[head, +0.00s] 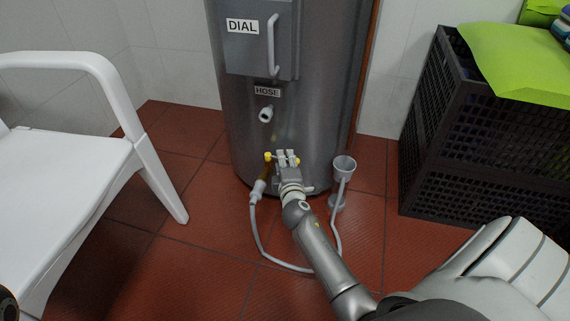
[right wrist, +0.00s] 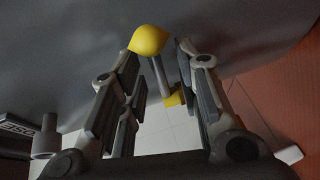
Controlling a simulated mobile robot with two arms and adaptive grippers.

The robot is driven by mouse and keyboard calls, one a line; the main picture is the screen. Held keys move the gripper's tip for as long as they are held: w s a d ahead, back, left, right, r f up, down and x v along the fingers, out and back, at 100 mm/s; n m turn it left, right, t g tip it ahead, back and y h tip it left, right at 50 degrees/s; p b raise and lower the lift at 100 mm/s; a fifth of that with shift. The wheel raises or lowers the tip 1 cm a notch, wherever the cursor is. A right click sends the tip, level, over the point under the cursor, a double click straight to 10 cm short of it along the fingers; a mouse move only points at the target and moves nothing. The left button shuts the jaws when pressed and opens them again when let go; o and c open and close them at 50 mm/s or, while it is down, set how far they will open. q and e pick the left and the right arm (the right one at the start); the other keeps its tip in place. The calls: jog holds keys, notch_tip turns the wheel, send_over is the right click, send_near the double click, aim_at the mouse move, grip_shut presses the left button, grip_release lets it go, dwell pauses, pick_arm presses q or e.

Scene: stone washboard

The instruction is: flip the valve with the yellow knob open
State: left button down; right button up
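The yellow knob (right wrist: 148,40) is large at the top of the right wrist view, on a thin grey stem. In the head view a yellow end (head: 268,156) shows left of my right gripper (head: 286,158), low on the front of the grey metal tank (head: 300,120). In the right wrist view my right gripper (right wrist: 158,58) is open. Its fingers stand on either side of the stem, with the knob close to the left fingertip; I cannot tell whether they touch. A second yellow piece (right wrist: 173,99) shows farther down between the fingers. The valve body is mostly hidden. My left gripper is not in view.
A grey hose (head: 262,245) loops over the red tiled floor from a connector (head: 257,190) beside the valve to a funnel-shaped end (head: 344,166). A "HOSE" spout (head: 266,114) sits above. A white chair (head: 75,160) stands left, a dark crate (head: 480,130) right.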

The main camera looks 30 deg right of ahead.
jog(key=shift+w, duration=0.1)
jog(key=shift+c, duration=0.5)
grip_shut()
jog(key=shift+d, duration=0.1)
